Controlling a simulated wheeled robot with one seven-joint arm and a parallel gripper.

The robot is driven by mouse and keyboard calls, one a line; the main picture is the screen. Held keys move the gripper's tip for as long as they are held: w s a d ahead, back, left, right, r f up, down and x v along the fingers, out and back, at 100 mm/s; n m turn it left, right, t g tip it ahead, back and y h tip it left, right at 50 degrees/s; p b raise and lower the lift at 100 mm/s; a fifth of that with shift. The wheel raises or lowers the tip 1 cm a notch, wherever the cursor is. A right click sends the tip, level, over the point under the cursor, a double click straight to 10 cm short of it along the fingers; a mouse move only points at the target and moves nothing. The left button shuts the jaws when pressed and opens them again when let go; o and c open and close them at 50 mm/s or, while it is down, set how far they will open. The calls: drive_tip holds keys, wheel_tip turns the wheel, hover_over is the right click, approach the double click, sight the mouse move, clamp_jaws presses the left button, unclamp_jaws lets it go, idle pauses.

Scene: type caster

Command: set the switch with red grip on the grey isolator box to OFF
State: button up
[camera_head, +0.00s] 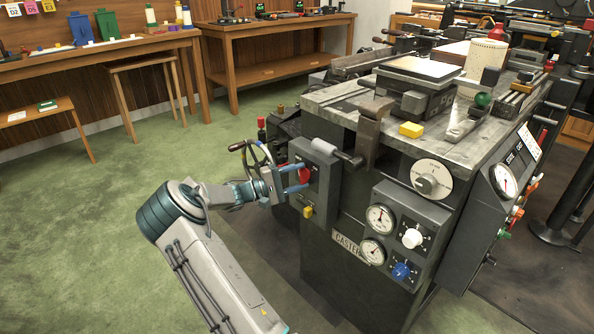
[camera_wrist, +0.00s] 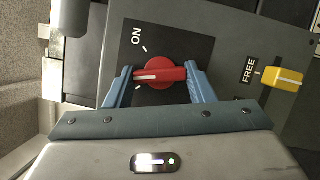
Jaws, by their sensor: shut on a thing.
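The grey isolator box (camera_head: 318,182) is on the near left side of the casting machine. Its switch has a red grip (camera_head: 305,173), also in the wrist view (camera_wrist: 160,74). In the wrist view the grip lies crosswise, its white line pointing left, below the white ON label and its tick. I see no OFF label; my gripper may hide that part of the plate. My gripper (camera_head: 302,178) is at the front of the box, its two blue fingers, shown in the wrist view (camera_wrist: 160,80), shut on both ends of the red grip.
A yellow knob (camera_wrist: 289,79) beside a FREE label is near the switch. A grey-handled lever (camera_head: 335,152) stands just above the box. A handwheel (camera_head: 258,160) is behind my gripper. Gauges and a blue knob (camera_head: 402,271) are to the right. Green floor lies open at left.

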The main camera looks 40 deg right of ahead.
drive_tip(key=n+h+p, duration=0.1)
drive_tip(key=n, duration=0.2)
drive_tip(key=n+t+h+p, duration=0.1)
drive_tip(key=n+p, duration=0.1)
drive_tip(key=n, duration=0.1)
drive_tip(key=shift+s+f, duration=0.1)
drive_tip(key=shift+n+p, duration=0.3)
drive_tip(key=shift+n, duration=0.1)
drive_tip(key=o, duration=1)
drive_tip(key=v, duration=0.7)
drive_tip(key=p+v, duration=0.1)
drive_tip(key=v, duration=0.5)
drive_tip(key=shift+a+f, duration=0.3)
drive_tip(key=shift+a, duration=0.05)
